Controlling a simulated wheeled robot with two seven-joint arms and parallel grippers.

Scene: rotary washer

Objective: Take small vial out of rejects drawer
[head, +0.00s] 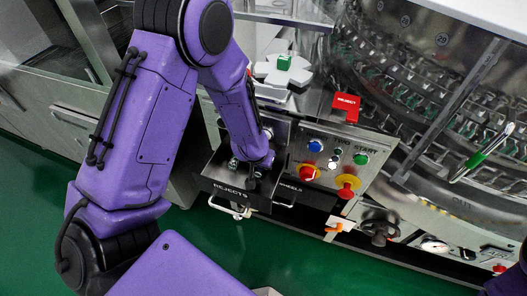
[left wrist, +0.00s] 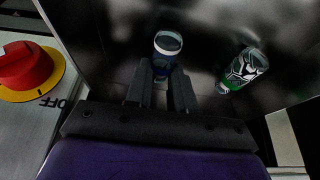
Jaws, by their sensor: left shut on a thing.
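The rejects drawer (head: 224,190) is pulled out of the machine's front, and its dark metal inside fills much of the left wrist view (left wrist: 210,25). My left gripper (left wrist: 161,82) points down into the drawer. Its two dark fingers are shut on a small vial (left wrist: 167,43) with a pale round top and a dark blue body. A second vial (left wrist: 245,66) with a green and white patterned side lies apart, to the right of the gripper in the left wrist view. In the head view my purple left wrist hides the fingers and the held vial. My right gripper is not in view.
Right of the drawer is a control panel (head: 326,166) with buttons and a red knob on yellow (head: 347,187); a red-and-yellow knob (left wrist: 25,68) is also close by in the left wrist view. A red reject box (head: 345,106) stands above the panel. Drawer walls surround the gripper.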

